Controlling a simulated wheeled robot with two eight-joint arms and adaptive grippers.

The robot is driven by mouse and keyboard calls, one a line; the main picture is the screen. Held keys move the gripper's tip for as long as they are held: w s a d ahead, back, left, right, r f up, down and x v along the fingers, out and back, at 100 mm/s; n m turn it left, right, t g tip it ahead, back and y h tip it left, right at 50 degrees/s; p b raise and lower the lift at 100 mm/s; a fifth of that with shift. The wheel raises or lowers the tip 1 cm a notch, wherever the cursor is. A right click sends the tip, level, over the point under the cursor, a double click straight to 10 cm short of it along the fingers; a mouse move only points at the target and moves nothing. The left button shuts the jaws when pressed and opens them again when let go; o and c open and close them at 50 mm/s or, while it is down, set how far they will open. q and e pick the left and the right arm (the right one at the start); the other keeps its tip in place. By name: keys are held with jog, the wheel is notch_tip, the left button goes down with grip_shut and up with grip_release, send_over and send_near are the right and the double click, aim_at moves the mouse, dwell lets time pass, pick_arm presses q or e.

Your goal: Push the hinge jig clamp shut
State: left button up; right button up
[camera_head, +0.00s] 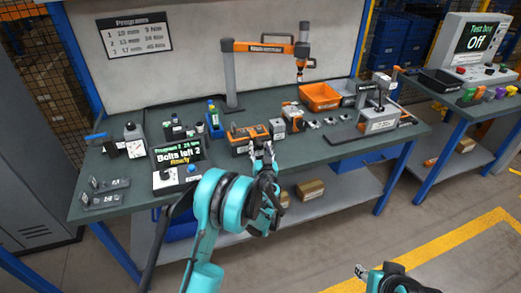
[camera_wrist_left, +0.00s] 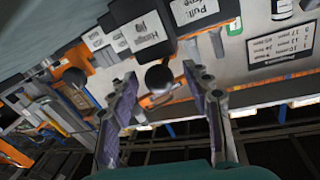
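The hinge jig (camera_head: 241,146) is a dark block with an orange top and white label, at the front middle of the green bench. In the left wrist view its dark body with the "Hinge jig" label (camera_wrist_left: 145,32) shows upside down. A round black knob (camera_wrist_left: 158,77) shows between my left fingers; contact cannot be told. The clamp's position is unclear. My left gripper (camera_head: 265,160) is in front of the jig, at the bench's front edge. Its fingers (camera_wrist_left: 160,82) are apart. My right gripper (camera_head: 362,271) is low at the bottom right, away from the bench; its fingers are unclear.
A display reading "Bolts left 2" (camera_head: 178,154) stands left of the jig. An orange bin (camera_head: 320,97) and a grey fixture (camera_head: 380,117) stand right. An orange-armed tool (camera_head: 262,47) hangs over the bench.

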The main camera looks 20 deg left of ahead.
pick_arm(q)
jog(key=v, duration=1.2)
jog(key=shift+a+r, duration=0.1)
jog(key=s+a+r+g+h, duration=0.1)
jog(key=s+a+r+g, duration=0.2)
jog(key=s, duration=0.3)
jog(key=s+a+r+g, duration=0.3)
jog(key=s+a, duration=0.1)
jog(key=s, duration=0.2)
jog(key=s+d+f+m+g+h, duration=0.1)
jog(key=s+d+h, duration=0.2)
jog(key=s, duration=0.7)
jog(key=s+d+f+m+g+h, duration=0.1)
jog(key=s+d+g+h, duration=0.1)
jog(key=s, duration=0.8)
jog(key=shift+s+d+g+h, duration=0.3)
jog(key=shift+d+h, duration=0.2)
jog(key=shift+d, duration=0.25)
